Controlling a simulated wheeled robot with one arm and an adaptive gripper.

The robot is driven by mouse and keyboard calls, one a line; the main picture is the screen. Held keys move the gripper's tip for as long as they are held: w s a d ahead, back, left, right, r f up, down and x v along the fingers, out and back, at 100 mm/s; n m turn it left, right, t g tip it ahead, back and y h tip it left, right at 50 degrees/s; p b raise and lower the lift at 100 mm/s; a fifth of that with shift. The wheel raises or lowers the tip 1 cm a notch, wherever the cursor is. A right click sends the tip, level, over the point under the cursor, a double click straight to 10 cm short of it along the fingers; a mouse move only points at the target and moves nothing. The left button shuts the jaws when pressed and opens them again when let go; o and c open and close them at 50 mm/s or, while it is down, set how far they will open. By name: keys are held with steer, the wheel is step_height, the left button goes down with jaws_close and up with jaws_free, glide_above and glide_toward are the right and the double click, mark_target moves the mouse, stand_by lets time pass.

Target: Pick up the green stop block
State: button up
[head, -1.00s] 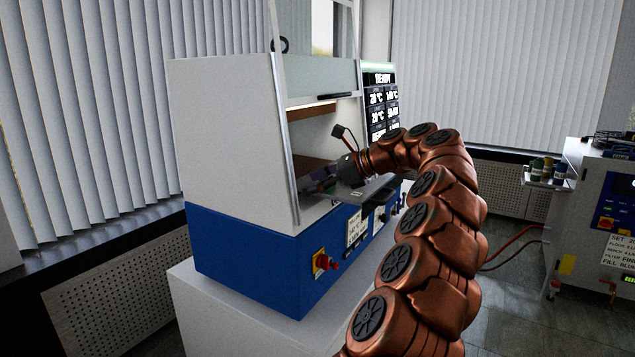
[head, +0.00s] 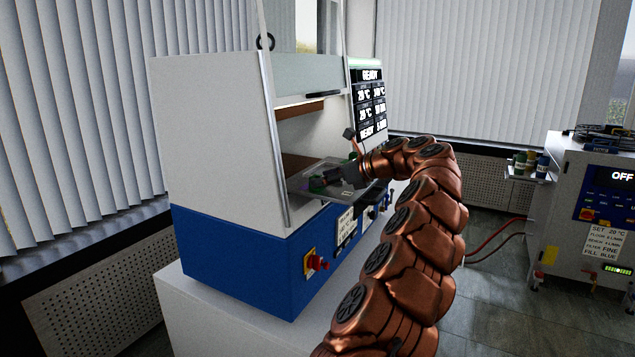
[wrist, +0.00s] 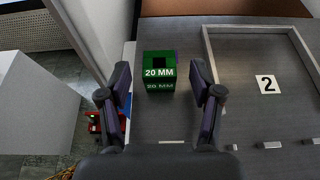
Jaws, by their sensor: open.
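The green stop block (wrist: 159,72), marked 20 MM and with a dark square opening on top, stands on the grey metal plate (wrist: 183,125) in the wrist view. My gripper (wrist: 163,80) is open, with one finger on either side of the block and visible gaps to it; I cannot tell the exact depth between them. In the head view my gripper (head: 325,181) reaches into the open front of the blue and white press (head: 235,240). The block is hard to make out there, small and partly hidden by the gripper.
A raised frame marked 2 (wrist: 267,84) lies to the right of the block. The press's glass guard (head: 310,82) is raised above my arm. A side post (wrist: 80,40) stands left of the gripper. A second machine (head: 590,220) stands at the far right.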

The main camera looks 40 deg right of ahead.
steer(key=shift+x, duration=1.25)
jaws_close()
steer(key=shift+r, duration=0.15)
